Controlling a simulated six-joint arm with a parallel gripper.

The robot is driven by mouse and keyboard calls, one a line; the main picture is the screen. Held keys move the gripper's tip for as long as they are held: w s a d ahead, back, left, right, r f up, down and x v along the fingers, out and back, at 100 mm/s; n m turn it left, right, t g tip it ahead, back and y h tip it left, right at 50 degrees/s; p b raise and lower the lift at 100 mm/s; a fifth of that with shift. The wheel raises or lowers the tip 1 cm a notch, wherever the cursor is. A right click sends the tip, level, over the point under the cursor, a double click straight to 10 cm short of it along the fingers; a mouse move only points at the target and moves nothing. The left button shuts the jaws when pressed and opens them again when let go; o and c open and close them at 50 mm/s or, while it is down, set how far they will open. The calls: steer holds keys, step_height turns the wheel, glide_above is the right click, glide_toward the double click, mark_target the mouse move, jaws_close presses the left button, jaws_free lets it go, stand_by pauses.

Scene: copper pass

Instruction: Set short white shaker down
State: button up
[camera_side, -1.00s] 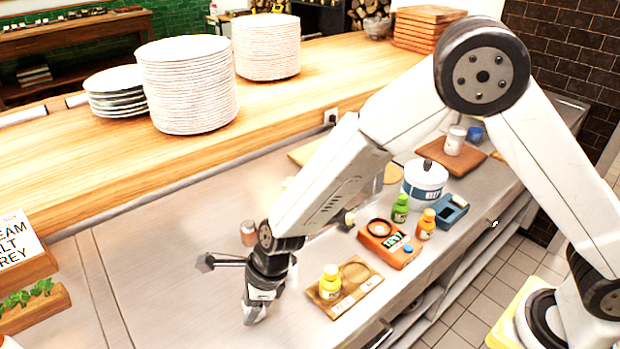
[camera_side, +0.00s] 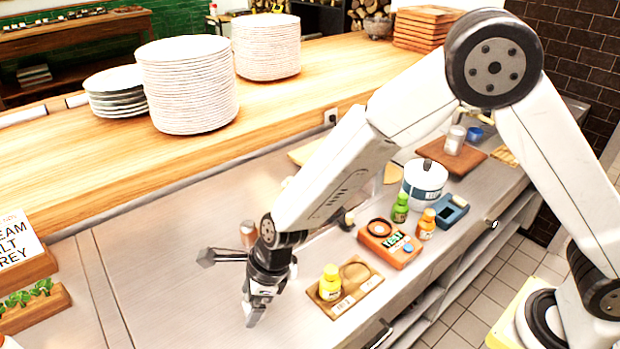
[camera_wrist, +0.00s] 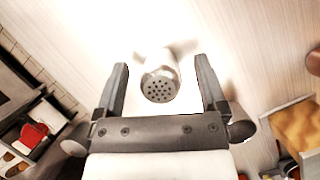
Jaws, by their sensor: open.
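The short white shaker (camera_wrist: 160,84) shows in the wrist view with its round, perforated grey top facing the camera. It stands between the two fingers of my gripper (camera_wrist: 161,68), with a visible gap on each side. My gripper is open. In the side view my gripper (camera_side: 256,312) points down, low over the steel counter (camera_side: 180,290), left of the wooden board with the yellow bottle. The shaker cannot be told apart from the fingers there.
A small wooden board (camera_side: 368,284) with a yellow-capped bottle (camera_side: 330,282) lies right of my gripper. A copper-toned cylinder (camera_side: 248,234) stands behind my wrist. Steel counter to the left is bare.

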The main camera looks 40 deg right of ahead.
steer(key=v, duration=1.1)
stand_by(0.6)
steer(key=s+d+f+n+h, duration=0.1)
steer(key=s+d+n, duration=0.3)
steer(key=d+n, duration=0.7)
steer(key=s+d+n+h, duration=0.3)
steer(key=s+d+n, duration=0.2)
steer(key=d+n, duration=0.7)
steer(key=shift+d+f+t, duration=0.3)
steer(key=shift+d+f, duration=0.05)
steer(key=shift+d, duration=0.85)
